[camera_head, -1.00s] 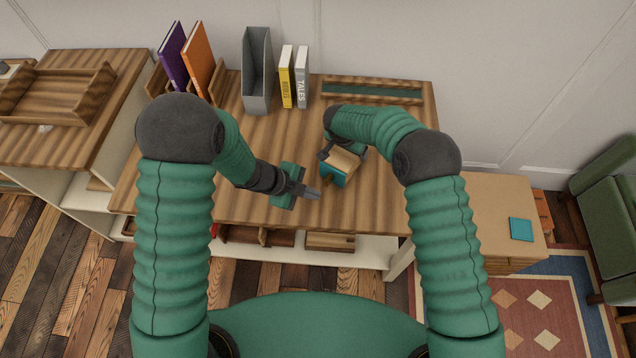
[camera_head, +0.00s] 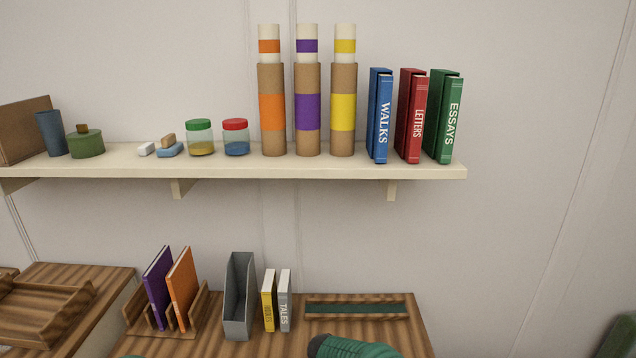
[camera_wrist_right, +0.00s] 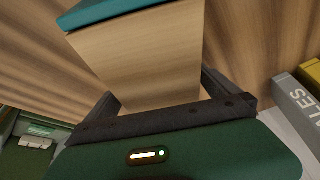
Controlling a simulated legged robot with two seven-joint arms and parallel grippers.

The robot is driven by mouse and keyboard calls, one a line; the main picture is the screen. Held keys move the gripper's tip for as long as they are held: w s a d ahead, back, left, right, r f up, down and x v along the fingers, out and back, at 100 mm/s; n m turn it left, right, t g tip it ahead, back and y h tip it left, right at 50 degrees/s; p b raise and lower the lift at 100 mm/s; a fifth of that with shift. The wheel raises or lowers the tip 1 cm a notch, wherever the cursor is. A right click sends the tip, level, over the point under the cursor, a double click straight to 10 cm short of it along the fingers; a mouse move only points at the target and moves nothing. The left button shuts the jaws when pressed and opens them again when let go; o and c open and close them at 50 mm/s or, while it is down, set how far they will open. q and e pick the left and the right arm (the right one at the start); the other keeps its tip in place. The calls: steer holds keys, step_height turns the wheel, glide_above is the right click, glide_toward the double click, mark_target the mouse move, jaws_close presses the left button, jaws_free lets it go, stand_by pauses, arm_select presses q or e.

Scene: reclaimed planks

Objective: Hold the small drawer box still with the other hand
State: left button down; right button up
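The small drawer box (camera_wrist_right: 150,60) fills the upper middle of the right wrist view, with a pale wooden side and a teal face along its top edge. My right gripper (camera_wrist_right: 160,100) has one dark finger against each side of the box and appears shut on it. The box is outside the head view, which faces the wall shelf. Only a green piece of my right arm (camera_head: 352,347) shows at its bottom edge. My left gripper is in neither current view.
On the desk's back part stand a grey magazine file (camera_head: 239,300), a purple book (camera_head: 158,288) and orange book (camera_head: 182,288) in a rack, and yellow (camera_head: 268,300) and grey (camera_head: 284,302) books. A wall shelf (camera_head: 230,170) above holds tubes, jars and books.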

steer(key=p+v, duration=0.3)
steer(key=v, duration=0.4)
steer(key=shift+r, duration=0.1)
steer(key=shift+s+a, duration=0.1)
